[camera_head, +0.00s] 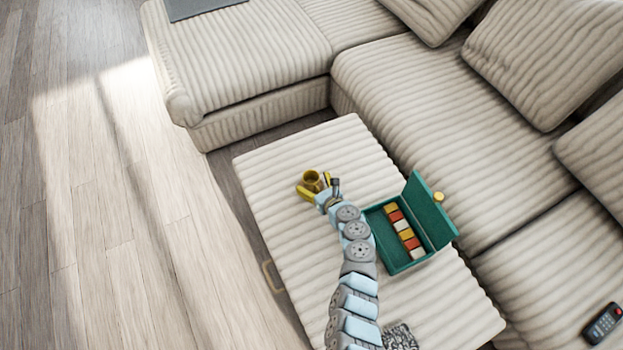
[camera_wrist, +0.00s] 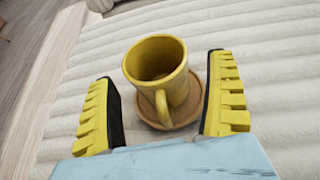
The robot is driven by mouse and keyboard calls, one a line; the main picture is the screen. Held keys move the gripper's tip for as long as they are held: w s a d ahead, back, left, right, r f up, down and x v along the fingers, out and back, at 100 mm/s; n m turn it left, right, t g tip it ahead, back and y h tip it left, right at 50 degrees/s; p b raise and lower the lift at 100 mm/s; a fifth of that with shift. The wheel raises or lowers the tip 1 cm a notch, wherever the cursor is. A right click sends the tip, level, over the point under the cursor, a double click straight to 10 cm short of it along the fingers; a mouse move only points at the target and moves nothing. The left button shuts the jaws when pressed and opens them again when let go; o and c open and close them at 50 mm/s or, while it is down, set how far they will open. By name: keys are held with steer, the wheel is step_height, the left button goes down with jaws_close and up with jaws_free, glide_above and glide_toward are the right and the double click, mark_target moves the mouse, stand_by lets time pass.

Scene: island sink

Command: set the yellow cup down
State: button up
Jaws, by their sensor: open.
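The yellow cup (camera_wrist: 158,73) stands upright on a brown saucer (camera_wrist: 148,118) in the wrist view, with its handle toward my gripper. The cup also shows in the head view (camera_head: 312,180), at the far left part of the ottoman (camera_head: 270,170). My gripper (camera_wrist: 158,105) is open, with one yellow finger on each side of the cup and a visible gap on both sides. In the head view my gripper (camera_head: 318,187) is at the cup and partly hides it. The saucer is hard to make out there.
An open green box (camera_head: 402,262) with coloured blocks stands on the ottoman, right of my arm. A patterned dark item (camera_head: 398,336) lies near the front. The sofa (camera_head: 430,100) borders the ottoman behind and right. A remote (camera_head: 603,323) lies on the sofa.

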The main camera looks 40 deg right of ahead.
steer(key=p+v, duration=0.4)
steer(key=v, duration=0.6)
steer(key=shift+s+a, duration=0.1)
steer(key=shift+s, duration=0.1)
